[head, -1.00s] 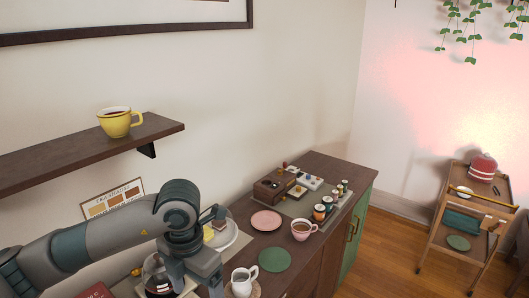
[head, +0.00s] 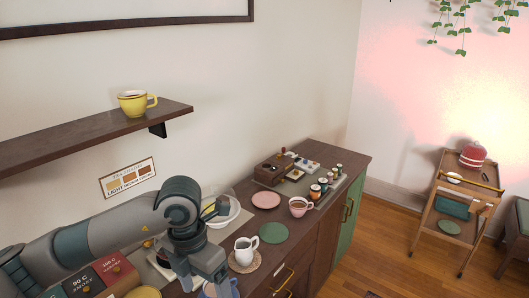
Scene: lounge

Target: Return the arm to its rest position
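My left arm (head: 120,226) reaches in from the lower left over the sideboard. Its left gripper (head: 205,284) points down near the bottom edge of the view, with its fingers apart and nothing seen held between them. A blue cup (head: 232,291) shows partly behind and below the fingers, cut by the frame edge. A white pitcher (head: 244,251) stands on a round woven mat just right of the gripper. My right gripper is not in view.
A wall shelf (head: 95,138) with a yellow cup (head: 133,103) hangs above the arm. A cart (head: 447,222) stands at right.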

